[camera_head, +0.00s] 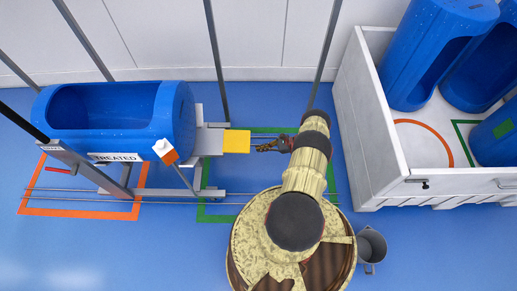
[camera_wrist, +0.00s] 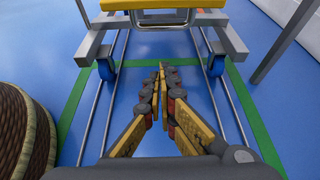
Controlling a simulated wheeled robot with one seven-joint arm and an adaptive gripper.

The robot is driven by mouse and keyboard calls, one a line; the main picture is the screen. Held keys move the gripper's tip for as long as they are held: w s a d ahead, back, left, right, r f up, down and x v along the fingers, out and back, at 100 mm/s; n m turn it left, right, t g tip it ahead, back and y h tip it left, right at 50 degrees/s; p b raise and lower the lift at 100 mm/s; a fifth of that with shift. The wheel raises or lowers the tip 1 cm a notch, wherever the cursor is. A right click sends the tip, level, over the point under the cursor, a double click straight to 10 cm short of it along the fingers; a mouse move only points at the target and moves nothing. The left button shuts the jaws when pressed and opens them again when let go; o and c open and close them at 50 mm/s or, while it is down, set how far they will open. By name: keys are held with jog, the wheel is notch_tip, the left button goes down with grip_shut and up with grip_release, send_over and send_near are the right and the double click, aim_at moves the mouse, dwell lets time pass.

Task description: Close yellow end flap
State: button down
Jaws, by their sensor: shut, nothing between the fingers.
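The yellow end flap (camera_head: 236,141) sticks out to the right from the grey end of the tub carrier (camera_head: 209,141), beside the blue tub. It looks roughly flat from above. In the wrist view a strip of the yellow flap (camera_wrist: 165,4) shows at the top edge, above the grey carrier frame (camera_wrist: 103,20). My gripper (camera_head: 259,148) is shut and empty, just right of the flap's free edge. In the wrist view my gripper (camera_wrist: 162,68) points toward the carrier, with its fingertips together below the flap in the picture. Whether it touches the flap cannot be told.
The blue tub (camera_head: 120,108) lies on the carrier behind a "TREATED" sign (camera_head: 116,157). Rails (camera_wrist: 213,98) run along the blue floor. A white-walled bin (camera_head: 365,110) with blue tubs stands at right. A grey bucket (camera_head: 371,246) stands nearby. Thin grey posts rise around the carrier.

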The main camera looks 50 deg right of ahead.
jog(key=b+x, duration=0.2)
jog(key=x, duration=0.7)
jog(key=shift+s+d+r, duration=0.1)
jog(key=shift+s+r, duration=0.1)
jog(key=shift+r, duration=0.45)
jog(key=shift+s+d+r, duration=0.1)
jog(key=shift+s+r, duration=0.1)
jog(key=shift+r, duration=0.45)
jog(key=shift+s+d+r, duration=0.1)
jog(key=shift+s+r, duration=0.15)
jog(key=shift+r, duration=0.45)
jog(key=shift+s+d+r+g+h+p, duration=0.15)
jog(key=shift+r+g+h+p, duration=0.3)
jog(key=shift+g+p, duration=0.25)
jog(key=shift+r, duration=0.15)
